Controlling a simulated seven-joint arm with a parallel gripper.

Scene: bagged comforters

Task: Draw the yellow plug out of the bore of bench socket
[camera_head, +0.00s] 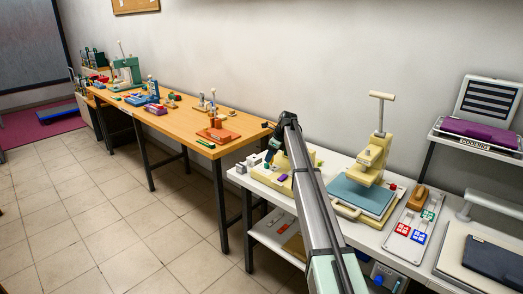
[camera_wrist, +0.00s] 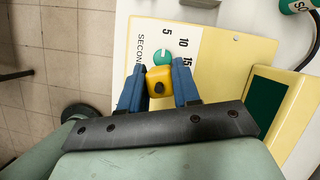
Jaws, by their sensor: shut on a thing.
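The yellow plug (camera_wrist: 159,80) is a small rounded block with a dark round spot on its face. It sits between the two blue fingers of my gripper (camera_wrist: 160,86), which are shut on it from both sides. In the head view my gripper (camera_head: 269,158) is low over the left end of the white bench, largely behind my arm. The bench socket and its bore cannot be made out in either view. I cannot tell whether the plug is still inside the bore.
Beyond the plug are a green dial (camera_wrist: 163,57) and a cream panel (camera_wrist: 215,50) printed with numbers. A dark green screen in a yellow frame (camera_wrist: 290,85) stands at right. The white bench (camera_head: 345,232) also carries a cream press (camera_head: 372,160). A wooden table (camera_head: 180,118) stands to the left.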

